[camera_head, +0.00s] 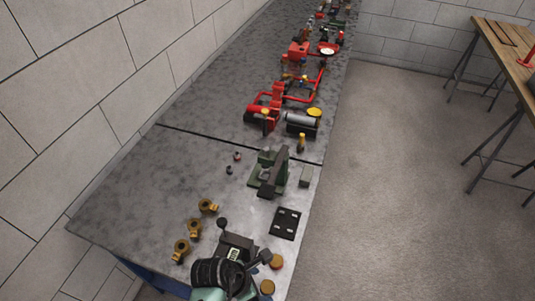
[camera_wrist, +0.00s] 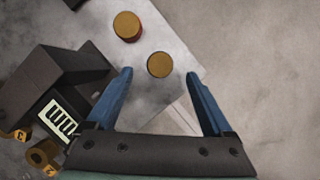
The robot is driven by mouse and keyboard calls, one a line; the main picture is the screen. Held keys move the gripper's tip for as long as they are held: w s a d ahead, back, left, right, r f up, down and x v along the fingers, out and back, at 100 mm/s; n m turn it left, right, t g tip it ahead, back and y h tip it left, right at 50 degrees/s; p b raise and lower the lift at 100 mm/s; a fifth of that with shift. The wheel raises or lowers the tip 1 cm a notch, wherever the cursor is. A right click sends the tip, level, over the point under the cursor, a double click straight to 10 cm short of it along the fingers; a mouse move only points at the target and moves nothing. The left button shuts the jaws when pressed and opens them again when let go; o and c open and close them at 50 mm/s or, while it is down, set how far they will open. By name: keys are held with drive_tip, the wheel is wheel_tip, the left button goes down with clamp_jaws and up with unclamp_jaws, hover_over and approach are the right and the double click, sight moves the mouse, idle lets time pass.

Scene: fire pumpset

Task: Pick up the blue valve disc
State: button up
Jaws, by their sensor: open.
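Two round discs with tan-gold tops lie on the grey bench near its right edge. In the wrist view the upper disc (camera_wrist: 128,26) has a reddish side, and the lower disc (camera_wrist: 160,65) shows almost only its top. They also show in the head view, one farther (camera_head: 276,261) and one nearer (camera_head: 267,287). No disc is clearly blue, so I cannot tell for certain which is the blue valve disc. My gripper (camera_wrist: 158,74) has two blue fingers spread apart and empty. In the wrist picture the lower disc appears between the fingertips; its distance below them is unclear.
A dark box with a white label (camera_wrist: 57,117) stands left of the fingers. Brass fittings (camera_head: 195,228), a black plate (camera_head: 285,223) and a green vise-like fixture (camera_head: 268,173) are on the bench. Red pump parts (camera_head: 265,108) stand farther back. The bench edge drops off at right.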

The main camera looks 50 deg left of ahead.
sight(267, 286)
drive_tip(key=x, duration=0.4)
drive_tip(key=shift+w+f, duration=0.1)
drive_tip(key=shift+f, duration=0.05)
clamp_jaws()
